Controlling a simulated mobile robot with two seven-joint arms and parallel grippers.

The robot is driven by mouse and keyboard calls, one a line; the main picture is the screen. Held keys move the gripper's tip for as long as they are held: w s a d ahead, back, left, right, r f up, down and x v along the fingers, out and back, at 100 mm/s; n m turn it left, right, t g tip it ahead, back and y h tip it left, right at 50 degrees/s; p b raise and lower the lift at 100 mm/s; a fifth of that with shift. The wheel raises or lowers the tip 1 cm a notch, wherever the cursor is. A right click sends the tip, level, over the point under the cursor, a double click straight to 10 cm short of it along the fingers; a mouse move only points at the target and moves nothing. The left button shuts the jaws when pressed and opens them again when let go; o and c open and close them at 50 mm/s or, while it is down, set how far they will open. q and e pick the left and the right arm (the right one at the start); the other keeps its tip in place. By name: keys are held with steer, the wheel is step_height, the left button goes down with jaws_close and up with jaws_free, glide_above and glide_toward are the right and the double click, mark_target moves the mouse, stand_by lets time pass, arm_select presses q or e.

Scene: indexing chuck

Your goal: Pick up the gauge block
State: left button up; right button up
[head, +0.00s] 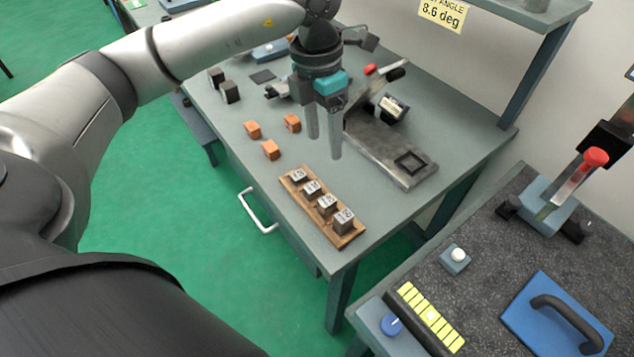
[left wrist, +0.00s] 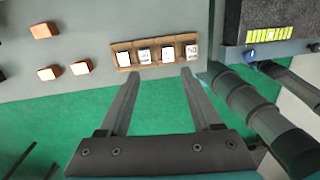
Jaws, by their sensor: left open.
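Several grey gauge blocks with white number labels stand in a row on a wooden rack (head: 353,237), near the front edge of the grey table. The nearest gauge block (head: 344,221) looks largest; the farthest (head: 298,176) looks low. The labels are too small to read surely. The row also shows in the left wrist view, with an end block (left wrist: 191,52) near the right finger. My left gripper (head: 323,148) is open and empty, above the table, beyond the rack and apart from the blocks. Its fingers (left wrist: 160,73) point toward the rack in the wrist view. My right gripper is not in view.
Orange blocks (head: 271,149) lie left of my gripper. A dark metal fixture (head: 385,155) with a red-knobbed lever stands right of it. Black blocks (head: 230,92) are at the back left. A sign reads 8.6 deg.

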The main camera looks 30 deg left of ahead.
mark_target(312, 186)
arm_select(q)
steer(key=shift+y, duration=0.5)
steer(key=f, duration=0.5)
steer(key=a+f, duration=0.1)
steer(key=f, duration=0.3)
steer(key=a+f, duration=0.1)
steer(key=f, duration=0.4)
steer(key=shift+a+f+b, duration=0.25)
steer(key=shift+f+b, duration=0.1)
steer(key=shift+b, duration=0.05)
jaws_close()
